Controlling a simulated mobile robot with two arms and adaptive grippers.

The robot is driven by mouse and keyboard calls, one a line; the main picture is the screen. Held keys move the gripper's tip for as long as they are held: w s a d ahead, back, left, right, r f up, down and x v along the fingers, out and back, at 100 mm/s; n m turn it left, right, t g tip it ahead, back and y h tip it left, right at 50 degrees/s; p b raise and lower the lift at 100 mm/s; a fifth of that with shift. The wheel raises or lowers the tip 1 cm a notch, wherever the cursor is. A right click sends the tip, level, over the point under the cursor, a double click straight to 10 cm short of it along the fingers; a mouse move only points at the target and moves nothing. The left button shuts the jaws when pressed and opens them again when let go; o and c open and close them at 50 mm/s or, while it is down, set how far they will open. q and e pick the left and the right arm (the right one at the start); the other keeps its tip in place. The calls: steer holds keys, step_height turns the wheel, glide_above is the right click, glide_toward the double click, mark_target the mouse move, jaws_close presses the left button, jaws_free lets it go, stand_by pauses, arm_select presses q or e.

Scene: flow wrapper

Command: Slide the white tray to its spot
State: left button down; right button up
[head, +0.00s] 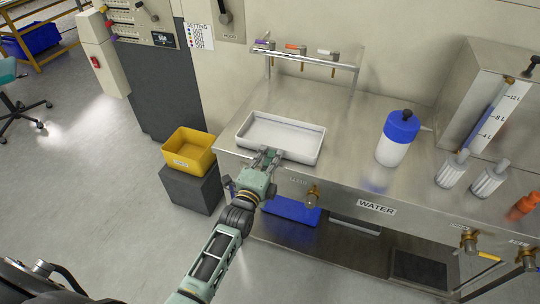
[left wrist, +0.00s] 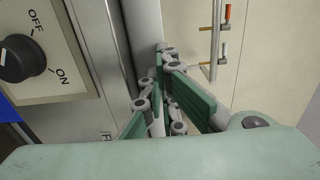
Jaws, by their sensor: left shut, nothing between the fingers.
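The white tray (head: 290,134) is a shallow, empty rectangular tray lying flat on the left part of the steel counter. My left gripper (head: 268,155) is at the tray's front side, with its fingertips overlapping the front wall in the head view. I cannot tell whether they touch it. The fingers are closed together and hold nothing. They also show in the left wrist view (left wrist: 163,95), where I cannot make out the tray for sure. My right gripper is not in view. No marked spot for the tray stands out.
A blue-capped white bottle (head: 393,142) stands right of the tray on the steel counter (head: 350,120), with clear metal between. A tap rail (head: 305,57) stands behind the tray. A yellow bin (head: 189,150) sits on a dark box left of the counter. A knob (left wrist: 22,58) marked OFF/ON shows in the left wrist view.

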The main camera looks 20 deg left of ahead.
mark_target(273, 149)
arm_select(q)
steer(key=shift+w, duration=0.35)
steer(key=w+b, duration=0.3)
steer(key=w, duration=0.2)
steer(key=shift+w+d+f, duration=0.1)
steer(key=shift+w, duration=0.05)
